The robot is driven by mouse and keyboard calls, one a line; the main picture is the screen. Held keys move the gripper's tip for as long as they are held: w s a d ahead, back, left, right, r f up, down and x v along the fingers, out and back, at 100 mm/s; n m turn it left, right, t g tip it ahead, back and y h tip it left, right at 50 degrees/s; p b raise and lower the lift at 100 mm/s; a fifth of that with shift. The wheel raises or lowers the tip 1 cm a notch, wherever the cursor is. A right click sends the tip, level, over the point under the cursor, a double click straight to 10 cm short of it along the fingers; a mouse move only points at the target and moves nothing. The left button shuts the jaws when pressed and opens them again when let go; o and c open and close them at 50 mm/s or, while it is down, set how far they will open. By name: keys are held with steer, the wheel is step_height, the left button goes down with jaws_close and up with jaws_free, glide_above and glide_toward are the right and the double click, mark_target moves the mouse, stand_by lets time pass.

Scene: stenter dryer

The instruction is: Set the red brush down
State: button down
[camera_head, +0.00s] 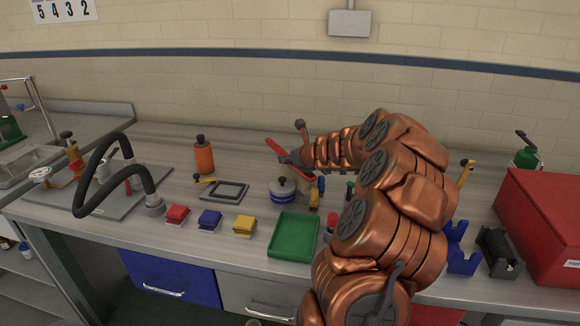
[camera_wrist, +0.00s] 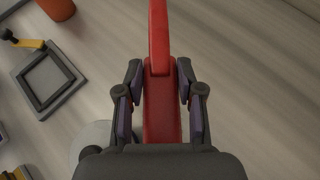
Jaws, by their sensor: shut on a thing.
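The red brush (camera_wrist: 159,45) is a long red bar between the two fingers of my gripper (camera_wrist: 161,88) in the wrist view. The fingers are shut on its sides. In the head view the red brush (camera_head: 274,146) shows as a thin slanted red bar at the end of my arm, and my gripper (camera_head: 290,158) crosses its middle. The brush appears held above the grey worktop (camera_head: 160,142). My gripper and arm hide part of it. Its bristles cannot be made out.
A green tray (camera_head: 293,236), a round blue-and-grey pot (camera_head: 283,190) and a dark square frame (camera_head: 225,191) lie nearby. An orange bottle (camera_head: 203,156) stands left. A red box (camera_head: 540,225) is at right. Bare worktop shows between the bottle and my gripper.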

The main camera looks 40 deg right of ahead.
steer(key=shift+f, duration=1.25)
steer(key=shift+f+b, duration=0.3)
steer(key=shift+b, duration=0.05)
